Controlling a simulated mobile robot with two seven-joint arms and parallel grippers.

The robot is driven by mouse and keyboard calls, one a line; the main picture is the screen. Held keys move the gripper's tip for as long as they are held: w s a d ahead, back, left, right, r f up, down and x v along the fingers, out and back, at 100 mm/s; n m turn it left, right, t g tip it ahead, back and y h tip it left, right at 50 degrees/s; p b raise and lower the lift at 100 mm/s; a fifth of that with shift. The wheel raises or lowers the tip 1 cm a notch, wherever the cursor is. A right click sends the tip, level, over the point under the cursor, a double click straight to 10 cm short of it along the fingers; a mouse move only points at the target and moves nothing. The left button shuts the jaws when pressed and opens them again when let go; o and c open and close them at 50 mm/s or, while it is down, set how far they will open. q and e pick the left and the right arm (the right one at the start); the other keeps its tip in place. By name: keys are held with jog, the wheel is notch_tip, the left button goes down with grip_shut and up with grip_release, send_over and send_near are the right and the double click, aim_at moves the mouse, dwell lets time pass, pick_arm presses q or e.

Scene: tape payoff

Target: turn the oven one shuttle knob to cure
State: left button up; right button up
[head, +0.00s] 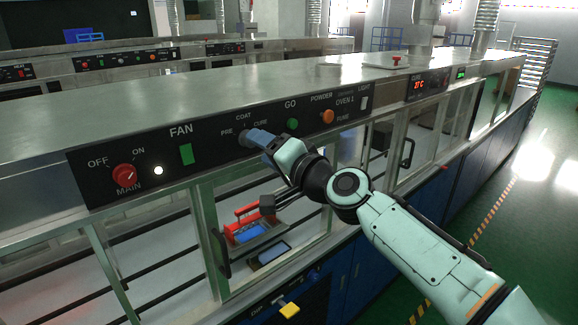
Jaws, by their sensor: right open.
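The oven one control panel (210,160) runs along the front edge of the steel top. The shuttle knob's labels PRE, COAT and CURE show around my right gripper (250,138), which comes in from the right. Its blue-grey fingertips are at the panel in the middle of these labels. The gripper is open, and the shuttle knob is hidden behind the fingertips. I cannot tell which label the knob points to or whether the fingers touch it. My left gripper is not in view.
On the panel are a red MAIN knob (123,175), a green FAN switch (186,154), a green GO button (292,124) and an orange POWDER/FUME knob (328,116). Below, a red-handled item (247,225) stands behind glass doors. The green floor (520,225) is clear at right.

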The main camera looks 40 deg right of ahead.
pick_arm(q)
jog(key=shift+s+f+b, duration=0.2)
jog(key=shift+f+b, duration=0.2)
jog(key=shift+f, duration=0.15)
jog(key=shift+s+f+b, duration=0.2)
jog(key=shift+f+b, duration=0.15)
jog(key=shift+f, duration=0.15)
pick_arm(e)
jog(key=s, duration=0.9)
jog(key=shift+d, duration=0.35)
